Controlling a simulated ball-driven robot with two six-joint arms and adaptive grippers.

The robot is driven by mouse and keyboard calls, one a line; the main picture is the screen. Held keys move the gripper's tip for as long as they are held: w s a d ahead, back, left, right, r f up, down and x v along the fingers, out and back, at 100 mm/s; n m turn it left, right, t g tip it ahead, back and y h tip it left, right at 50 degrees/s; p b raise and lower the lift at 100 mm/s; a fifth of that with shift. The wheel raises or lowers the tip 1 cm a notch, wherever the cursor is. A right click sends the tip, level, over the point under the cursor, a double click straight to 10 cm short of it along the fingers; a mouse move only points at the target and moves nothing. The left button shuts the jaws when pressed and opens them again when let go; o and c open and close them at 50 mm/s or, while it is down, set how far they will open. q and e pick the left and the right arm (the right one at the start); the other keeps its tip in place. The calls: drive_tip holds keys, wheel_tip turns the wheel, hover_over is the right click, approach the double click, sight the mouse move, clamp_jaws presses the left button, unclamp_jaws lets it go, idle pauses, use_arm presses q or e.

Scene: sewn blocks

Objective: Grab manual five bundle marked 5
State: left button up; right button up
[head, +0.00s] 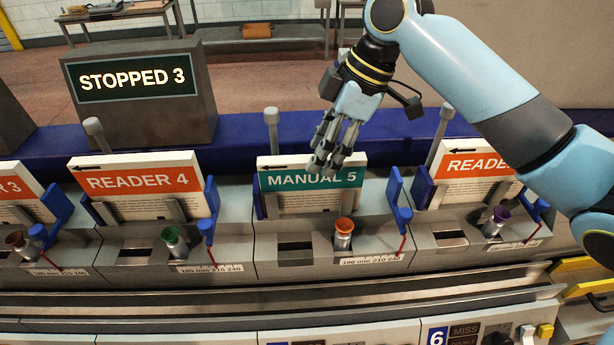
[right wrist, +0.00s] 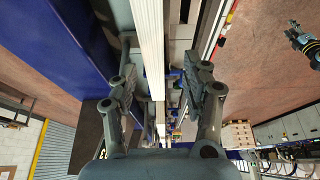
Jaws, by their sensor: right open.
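The manual five bundle (head: 312,192), a white sheaf with a teal band reading MANUAL 5, stands upright in its grey pocket in the middle of the head view. In the right wrist view the two fingers (right wrist: 160,97) stand apart, open. A white page edge (right wrist: 148,50) runs between them; I see no contact. What looks like my left gripper (right wrist: 303,42) shows small at the upper right of the right wrist view, its fingers unclear.
Reader 4 (head: 138,184) stands to the left and another orange reader bundle (head: 468,179) to the right, partly behind my right arm. Blue paddles (head: 397,195) and grey posts (head: 272,130) flank the pockets. A STOPPED 3 sign (head: 138,85) stands behind.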

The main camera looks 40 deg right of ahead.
sight(303, 177)
drive_tip(key=shift+x, duration=0.95)
drive_tip(key=x, duration=0.2)
drive_tip(key=p+x, duration=0.1)
drive_tip(key=x, duration=0.1)
drive_tip(key=shift+w+a+f, duration=0.1)
drive_tip(key=shift+w+f, duration=0.05)
drive_tip(key=shift+w, duration=0.25)
drive_tip(key=shift+w+a+f, duration=0.1)
drive_tip(key=shift+a+f, duration=0.05)
drive_tip(key=shift+f, duration=0.25)
use_arm(q)
drive_tip(key=shift+w+r, duration=0.55)
drive_tip(key=shift+r, duration=0.1)
drive_tip(key=shift+s, duration=0.3)
drive_tip(key=shift+r+p, duration=0.15)
drive_tip(key=shift+p, duration=0.15)
use_arm(e)
drive_tip(key=shift+f, duration=0.25)
clamp_jaws()
